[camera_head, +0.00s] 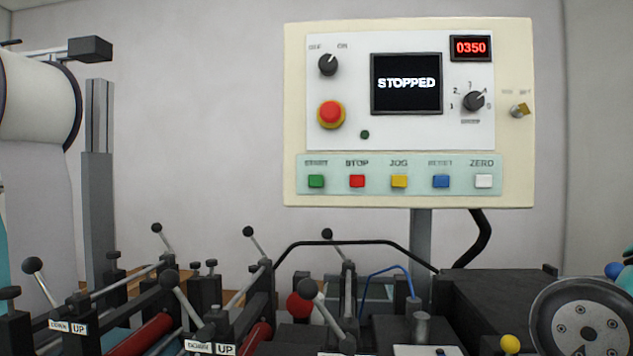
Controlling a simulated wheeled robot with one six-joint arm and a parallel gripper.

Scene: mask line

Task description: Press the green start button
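The green start button (316,181) sits at the left end of the button row, under the label START, on the cream control panel (410,199). The screen (406,84) reads STOPPED. To the right of the green button are the red stop button (357,181), a yellow jog button (399,181), a blue reset button (441,181) and a white zero button (483,181). Nothing covers the green button. My gripper is not in view.
A red emergency knob (331,113) and black dials sit above the buttons. Below the panel is machinery with ball-ended levers (249,232), a black cable and a grey wheel (587,331). A white roll (37,96) hangs at left. Space right in front of the buttons looks clear.

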